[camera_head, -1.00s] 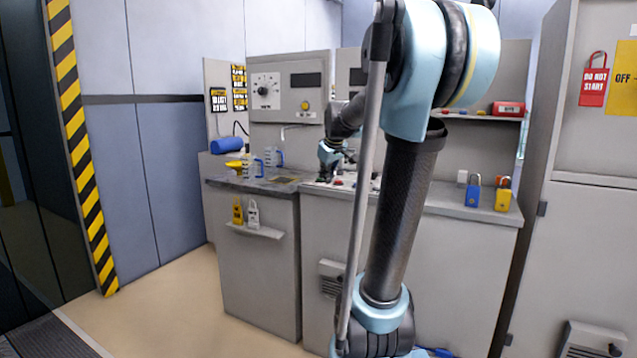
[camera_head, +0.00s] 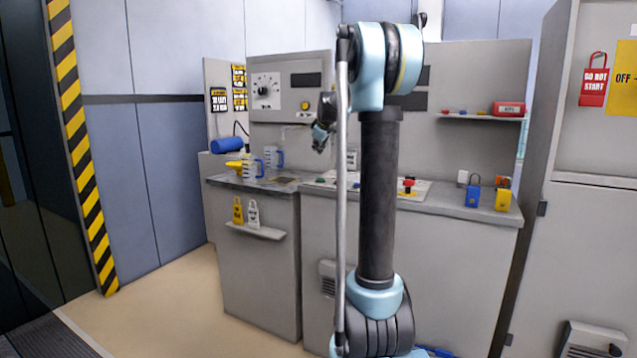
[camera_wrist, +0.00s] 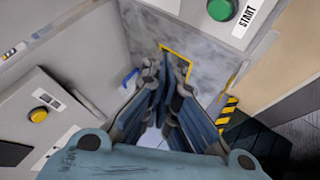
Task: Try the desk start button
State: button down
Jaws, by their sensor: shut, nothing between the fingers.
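A green button (camera_wrist: 221,9) with a START label (camera_wrist: 247,13) sits on a pale plate at the top right of the wrist view. My gripper (camera_head: 320,146) is raised in front of the wall panel, left of the plate and above the desk. In the wrist view my gripper (camera_wrist: 170,62) points at the worktop, apart from the button. Its fingers are shut and empty.
Measuring jugs (camera_head: 253,165) and a yellow funnel (camera_head: 235,166) stand at the left. A blue padlock (camera_head: 473,193) and a yellow padlock (camera_head: 503,199) stand at the right. A wall panel (camera_head: 280,88) rises behind.

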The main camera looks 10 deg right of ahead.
send_over(320, 180)
jog(key=w, duration=0.1)
jog(key=f, duration=0.7)
jog(key=shift+w+a+f, duration=0.2)
jog(key=shift+a, duration=0.05)
jog(key=shift+f, duration=0.7)
jog(key=shift+s+f, duration=0.1)
jog(key=shift+f, duration=0.1)
dwell(0.6)
jog(key=shift+f, duration=0.15)
jog(key=shift+f, duration=0.55)
dwell(0.9)
jog(key=shift+r, duration=0.95)
jog(key=shift+r, duration=0.15)
